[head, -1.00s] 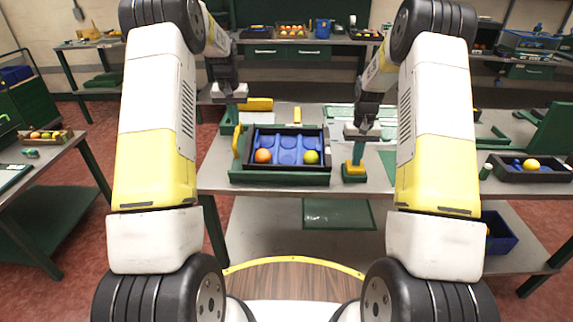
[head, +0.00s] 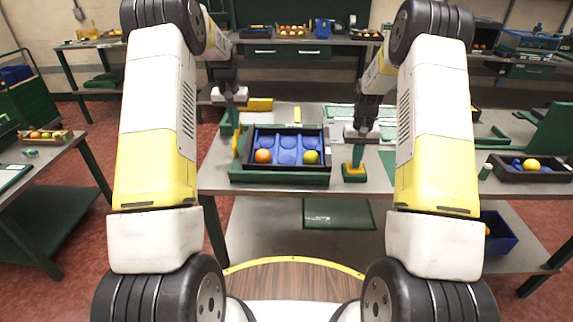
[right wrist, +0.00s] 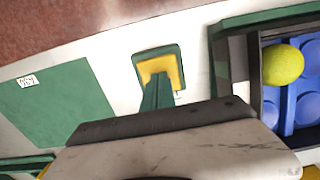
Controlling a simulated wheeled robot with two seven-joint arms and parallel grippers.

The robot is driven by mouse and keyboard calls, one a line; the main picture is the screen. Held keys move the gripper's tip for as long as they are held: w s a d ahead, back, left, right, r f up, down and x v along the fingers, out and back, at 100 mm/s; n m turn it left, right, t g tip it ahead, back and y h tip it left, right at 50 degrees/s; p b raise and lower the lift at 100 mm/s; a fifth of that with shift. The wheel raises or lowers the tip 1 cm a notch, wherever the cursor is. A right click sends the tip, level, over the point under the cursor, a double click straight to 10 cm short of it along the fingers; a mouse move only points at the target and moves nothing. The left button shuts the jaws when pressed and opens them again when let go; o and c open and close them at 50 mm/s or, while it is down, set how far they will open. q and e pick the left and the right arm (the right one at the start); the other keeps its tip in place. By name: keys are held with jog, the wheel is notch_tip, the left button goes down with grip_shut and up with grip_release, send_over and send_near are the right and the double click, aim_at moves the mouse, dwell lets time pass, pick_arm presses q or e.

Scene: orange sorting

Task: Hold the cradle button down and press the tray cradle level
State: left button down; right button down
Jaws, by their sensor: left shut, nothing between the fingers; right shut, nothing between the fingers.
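The tray cradle (head: 280,178) is a green frame on the table, holding a black tray (head: 327,160) with a blue insert, an orange (head: 263,155) and a yellow-green fruit (head: 311,157). A yellow lever (head: 236,145) stands at its left side. My left gripper (head: 235,122) is shut and empty, pointing down at the lever's upper end; I cannot tell whether they touch. The yellow cradle button (head: 349,169) sits on a green base right of the cradle. My right gripper (head: 358,160) is shut over it; in the right wrist view its fingers (right wrist: 156,88) overlap the button (right wrist: 160,66), contact unclear.
A yellow block (head: 258,104) and a small yellow piece (head: 297,115) are behind the cradle. A green mat (right wrist: 58,105) lies beside the button. A dark tray with a yellow fruit (head: 531,165) stands at the table's right. Bare table shows in front of the cradle.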

aim_at(236, 134)
pick_arm(q)
jog(key=shift+f, duration=0.65)
jog(key=shift+s+f, duration=0.2)
jog(key=shift+f, duration=0.4)
jog(key=shift+s+f, duration=0.15)
jog(key=shift+f, duration=1.05)
jog(key=shift+r, duration=4.2)
pick_arm(e)
notch_tip(236, 134, up, 8)
